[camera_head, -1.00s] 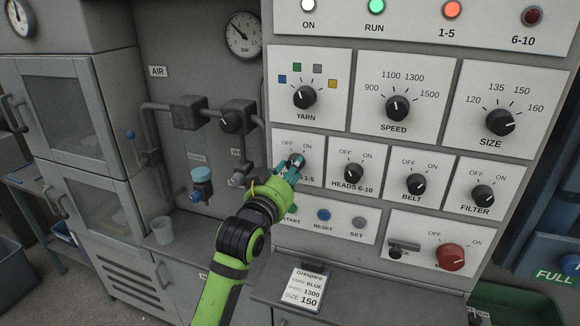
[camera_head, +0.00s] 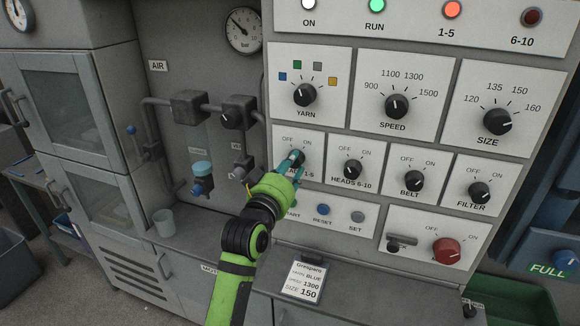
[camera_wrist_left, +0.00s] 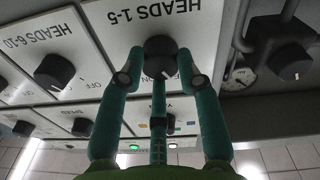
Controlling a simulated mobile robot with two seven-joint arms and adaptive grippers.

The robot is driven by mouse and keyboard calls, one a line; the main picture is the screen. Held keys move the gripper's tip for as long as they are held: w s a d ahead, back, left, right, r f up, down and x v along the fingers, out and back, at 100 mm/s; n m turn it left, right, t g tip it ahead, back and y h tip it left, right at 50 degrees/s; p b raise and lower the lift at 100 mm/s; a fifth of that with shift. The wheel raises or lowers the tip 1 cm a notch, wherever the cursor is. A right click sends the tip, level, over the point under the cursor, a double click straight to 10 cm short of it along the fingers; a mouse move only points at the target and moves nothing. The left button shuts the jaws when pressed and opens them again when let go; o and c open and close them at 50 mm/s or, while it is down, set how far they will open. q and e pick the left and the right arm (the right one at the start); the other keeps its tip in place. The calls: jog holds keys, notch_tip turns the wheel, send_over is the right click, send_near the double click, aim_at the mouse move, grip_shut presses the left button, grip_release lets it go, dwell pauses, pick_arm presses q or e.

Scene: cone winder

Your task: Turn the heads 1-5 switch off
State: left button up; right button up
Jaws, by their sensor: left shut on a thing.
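The heads 1-5 switch (camera_head: 298,157) is a black round knob on a white plate, with OFF at its upper left and ON at its upper right. My left gripper (camera_head: 290,166) is at this knob and partly covers it and its label. In the left wrist view the teal fingers are shut on the knob (camera_wrist_left: 160,56), one on each side, under the upside-down HEADS 1-5 label. A pale mark shows on the knob, but its exact setting is hard to tell. The 1-5 lamp (camera_head: 453,10) glows orange-red. My right gripper is not in view.
The heads 6-10 knob (camera_head: 352,170) is close on the right, with the belt knob (camera_head: 414,181) beyond. The yarn knob (camera_head: 304,95) is above. Reset (camera_head: 323,210) and set (camera_head: 358,216) buttons are below. Air pipes and valves (camera_head: 232,116) stand to the left.

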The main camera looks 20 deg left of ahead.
pick_arm(q)
jog(key=shift+d+f, duration=0.1)
jog(key=shift+f, duration=0.4)
jog(key=o, duration=1.1)
jog(key=shift+o, duration=0.2)
jog(key=shift+r, duration=0.2)
jog(key=s, duration=1.2)
jog(key=shift+a+f, duration=0.3)
jog(key=shift+a, duration=0.1)
jog(key=shift+w, duration=0.1)
